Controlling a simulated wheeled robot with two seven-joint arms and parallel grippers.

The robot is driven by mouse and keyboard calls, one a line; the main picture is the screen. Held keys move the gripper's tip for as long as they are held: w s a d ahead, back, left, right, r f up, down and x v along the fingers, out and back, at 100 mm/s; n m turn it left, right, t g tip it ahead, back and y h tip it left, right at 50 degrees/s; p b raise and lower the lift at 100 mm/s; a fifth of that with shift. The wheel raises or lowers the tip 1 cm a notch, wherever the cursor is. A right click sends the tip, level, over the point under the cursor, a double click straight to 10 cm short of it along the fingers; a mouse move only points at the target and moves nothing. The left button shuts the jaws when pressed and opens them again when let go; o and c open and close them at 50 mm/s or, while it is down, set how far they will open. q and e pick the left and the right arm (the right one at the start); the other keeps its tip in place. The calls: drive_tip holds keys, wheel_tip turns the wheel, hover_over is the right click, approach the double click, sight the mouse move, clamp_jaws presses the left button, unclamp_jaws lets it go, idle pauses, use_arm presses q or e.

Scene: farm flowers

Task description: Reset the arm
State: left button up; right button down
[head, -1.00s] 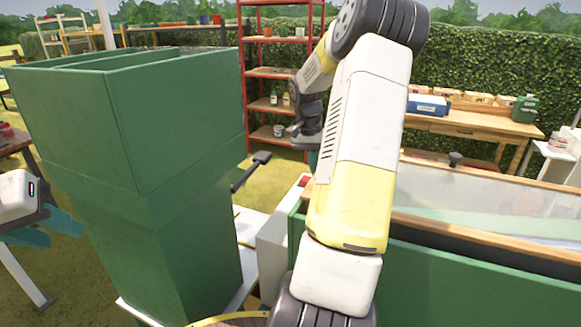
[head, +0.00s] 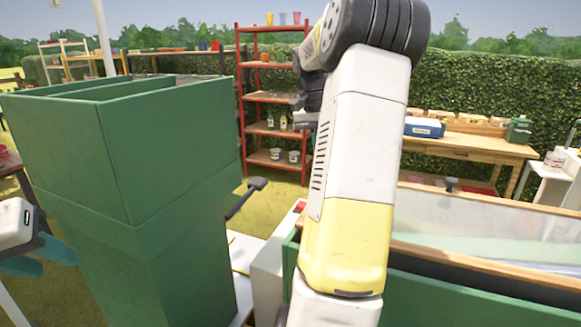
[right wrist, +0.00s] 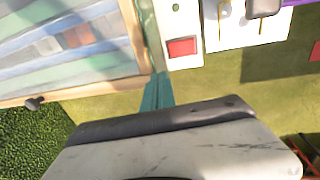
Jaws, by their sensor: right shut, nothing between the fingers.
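My left gripper (head: 42,256) is at the left edge of the head view, beside the tall green machine. Its two teal fingers are spread apart with nothing between them. My right arm (head: 355,170) rises through the middle of the head view and bends over at the top. Its gripper is mostly hidden behind the arm there. In the right wrist view the teal fingers of my right gripper (right wrist: 157,92) are together and empty. They point toward a white panel with a red button (right wrist: 182,47).
A tall green hopper (head: 170,150) stands at left with a black lever (head: 245,198). A long wood-rimmed trough (head: 480,262) is at right. Behind are a red shelf (head: 273,98), a wooden workbench (head: 470,148) and a hedge. Grass is open between hopper and shelf.

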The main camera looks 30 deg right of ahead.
drive_tip(key=shift+r, duration=0.15)
idle(0.4)
drive_tip(key=s+a+r+n+t, duration=0.1)
drive_tip(key=s+a+n+t, duration=0.15)
drive_tip(key=a, duration=0.45)
drive_tip(key=s+a+r+n+t+y, duration=0.1)
drive_tip(key=s+a+n, duration=0.25)
drive_tip(key=a, duration=0.45)
drive_tip(key=s+a+r+n+t, duration=0.2)
drive_tip(key=s+a, duration=0.1)
drive_tip(key=a, duration=0.4)
drive_tip(key=s+a+f+n+t+y, duration=0.2)
drive_tip(key=s+a+f, duration=0.1)
drive_tip(key=s+a, duration=0.4)
drive_tip(key=shift+f+n, duration=0.15)
drive_tip(key=shift+n, duration=0.25)
drive_tip(key=shift+s, duration=0.1)
